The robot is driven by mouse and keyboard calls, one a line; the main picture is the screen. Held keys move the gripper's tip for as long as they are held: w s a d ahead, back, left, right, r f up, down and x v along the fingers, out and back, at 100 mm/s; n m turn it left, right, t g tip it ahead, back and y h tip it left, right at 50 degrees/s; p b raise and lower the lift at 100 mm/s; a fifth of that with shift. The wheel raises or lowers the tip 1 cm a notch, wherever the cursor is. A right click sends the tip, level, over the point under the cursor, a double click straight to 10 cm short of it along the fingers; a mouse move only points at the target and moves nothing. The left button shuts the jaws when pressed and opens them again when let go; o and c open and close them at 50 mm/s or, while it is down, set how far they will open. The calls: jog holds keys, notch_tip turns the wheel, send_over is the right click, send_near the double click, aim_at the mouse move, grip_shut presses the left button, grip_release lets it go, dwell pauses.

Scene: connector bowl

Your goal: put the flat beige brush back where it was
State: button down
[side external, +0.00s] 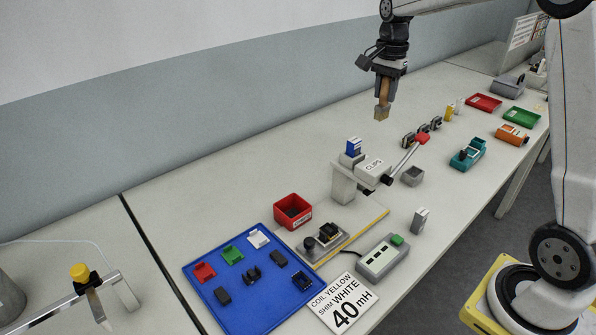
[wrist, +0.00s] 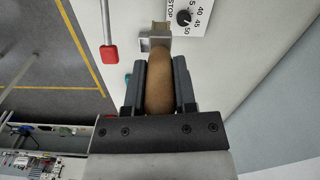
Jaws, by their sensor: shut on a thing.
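The flat beige brush (side external: 382,109) hangs below my gripper (side external: 385,84) in the side external view, bristle end down and clear of the table. In the wrist view its tan rounded handle (wrist: 159,88) lies between the two dark fingers of my gripper (wrist: 160,85), which are shut on it. A pale metal part and the beige bristles (wrist: 161,29) show beyond the fingertips. The spot the brush came from cannot be told from these frames.
A blue tray (side external: 250,285) of connectors lies front left. The table's back left is clear.

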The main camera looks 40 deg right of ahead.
jog(key=s+d, duration=0.4)
jog(key=d, duration=1.2)
notch_tip(320, 180, down, 21)
jog(key=shift+d, duration=0.4)
jog(key=shift+f, duration=0.25)
jog(key=shift+f, duration=1.7)
jog(key=shift+f, duration=0.2)
jog(key=shift+c, duration=2.1)
grip_release()
jog(key=shift+r, duration=0.1)
